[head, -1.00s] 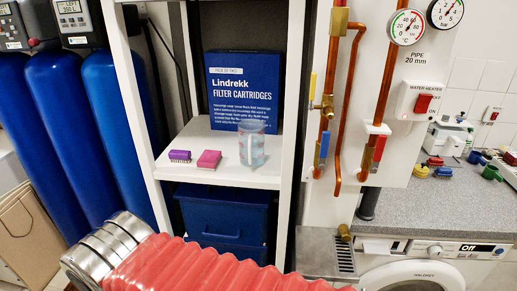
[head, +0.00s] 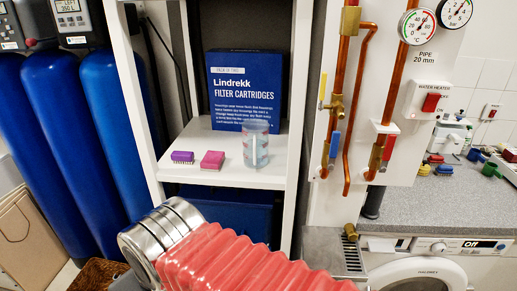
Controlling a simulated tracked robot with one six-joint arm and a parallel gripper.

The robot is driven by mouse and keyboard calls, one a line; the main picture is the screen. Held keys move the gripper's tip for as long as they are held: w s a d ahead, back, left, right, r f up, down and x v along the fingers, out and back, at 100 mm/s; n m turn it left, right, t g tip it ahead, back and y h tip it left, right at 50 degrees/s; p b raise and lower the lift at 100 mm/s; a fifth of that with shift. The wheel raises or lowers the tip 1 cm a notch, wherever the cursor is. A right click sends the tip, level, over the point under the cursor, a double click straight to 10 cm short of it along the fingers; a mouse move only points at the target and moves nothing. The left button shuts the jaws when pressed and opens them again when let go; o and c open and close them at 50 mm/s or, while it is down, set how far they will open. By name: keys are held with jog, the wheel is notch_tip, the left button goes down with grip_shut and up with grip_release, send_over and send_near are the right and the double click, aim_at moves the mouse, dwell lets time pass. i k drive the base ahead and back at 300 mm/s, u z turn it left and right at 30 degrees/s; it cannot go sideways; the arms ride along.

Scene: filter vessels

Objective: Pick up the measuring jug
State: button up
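The measuring jug (head: 256,146) is a clear, bluish see-through vessel standing upright on the white shelf (head: 222,178), near its front right. Its handle cannot be made out. My arm, with a red ribbed sleeve and a silver ringed section, crosses the bottom of the head view below the shelf. My gripper's fingers do not show, so I cannot see whether they are open or shut. The jug stands free, with nothing of mine touching it.
White shelf uprights stand either side. Copper pipes (head: 387,95) and valves are to the right, blue cylinders (head: 98,125) to the left.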

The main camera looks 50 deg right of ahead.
aim_at(255, 131)
jog(key=u, duration=0.05)
jog(key=i, duration=1)
jog(key=z, duration=0.05)
